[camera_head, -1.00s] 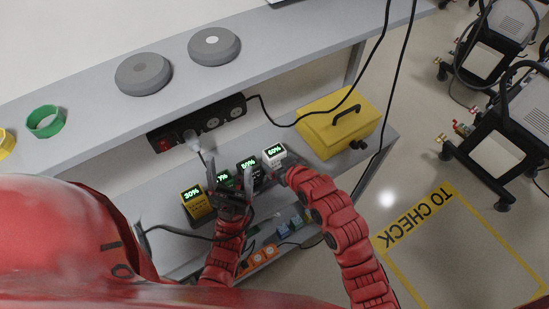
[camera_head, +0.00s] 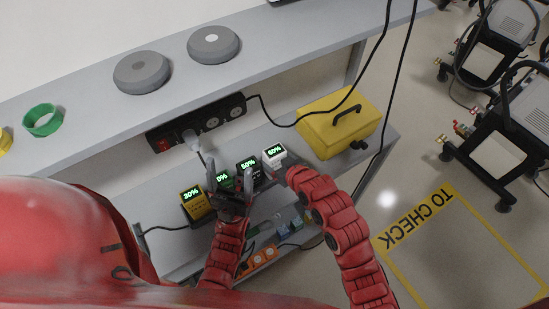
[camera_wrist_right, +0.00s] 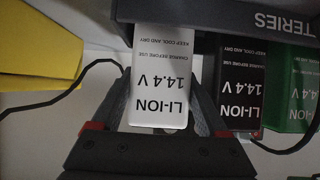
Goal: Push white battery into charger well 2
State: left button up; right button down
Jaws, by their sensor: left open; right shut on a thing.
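The white battery (camera_head: 274,153) is at the right end of the battery row in the head view, its green display reading about 60%. In the right wrist view the white battery (camera_wrist_right: 160,88) shows its LI-ION 14.4 V label, with its far end at the dark charger housing (camera_wrist_right: 220,15). How deep it sits in a well is hidden. My right gripper (camera_wrist_right: 158,100) is shut on it, one finger along each side. My left gripper (camera_head: 231,180) is open, fingers pointing up, in front of the green and black batteries. Well numbers are not readable.
The yellow battery (camera_head: 194,202), green battery (camera_head: 223,180) and black battery (camera_head: 248,168) stand left of the white one. A yellow toolbox (camera_head: 322,135) stands close at right. A power strip (camera_head: 180,128) and hanging cables lie behind. Orange and blue items (camera_head: 265,256) lie below.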

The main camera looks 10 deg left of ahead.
aim_at(279, 157)
jog(key=shift+r, duration=0.2)
jog(key=shift+r, duration=1.35)
